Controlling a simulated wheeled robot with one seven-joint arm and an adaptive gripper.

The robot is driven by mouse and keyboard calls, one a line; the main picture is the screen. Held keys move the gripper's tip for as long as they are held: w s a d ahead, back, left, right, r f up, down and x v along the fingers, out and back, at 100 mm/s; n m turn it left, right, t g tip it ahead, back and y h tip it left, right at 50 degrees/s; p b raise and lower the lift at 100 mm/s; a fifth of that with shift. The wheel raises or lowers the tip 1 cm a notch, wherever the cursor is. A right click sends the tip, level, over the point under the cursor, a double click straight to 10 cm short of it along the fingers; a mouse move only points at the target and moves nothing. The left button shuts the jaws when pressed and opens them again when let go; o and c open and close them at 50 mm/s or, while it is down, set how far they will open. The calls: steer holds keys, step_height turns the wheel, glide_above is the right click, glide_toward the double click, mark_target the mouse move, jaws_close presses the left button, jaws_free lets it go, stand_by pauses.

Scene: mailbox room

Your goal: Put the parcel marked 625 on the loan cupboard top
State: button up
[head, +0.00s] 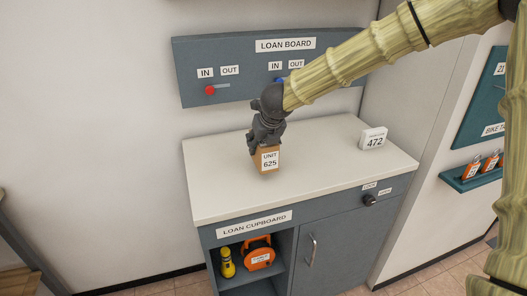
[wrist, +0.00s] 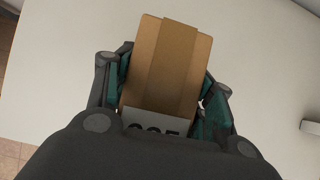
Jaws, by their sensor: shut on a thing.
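The parcel marked 625 (head: 269,160) is a small brown box with a white "UNIT 625" label. My gripper (head: 265,142) is shut on it from above, over the white top of the loan cupboard (head: 225,190). In the wrist view the parcel (wrist: 172,60) sits between the two fingers (wrist: 165,90), with its label partly hidden by my gripper. I cannot tell whether the parcel's underside touches the cupboard top.
The loan board (head: 240,75) hangs on the wall behind. A yellow torch (head: 227,262) and an orange reel (head: 258,253) are on the open shelf below. The top's left side is clear.

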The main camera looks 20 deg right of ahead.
mark_target(264, 150)
steer(key=f, duration=0.3)
steer(key=shift+w+f, duration=0.2)
steer(key=shift+f, duration=0.1)
steer(key=o, duration=1.4)
steer(key=shift+s, duration=0.1)
steer(key=shift+r, duration=0.1)
steer(key=v, duration=1.2)
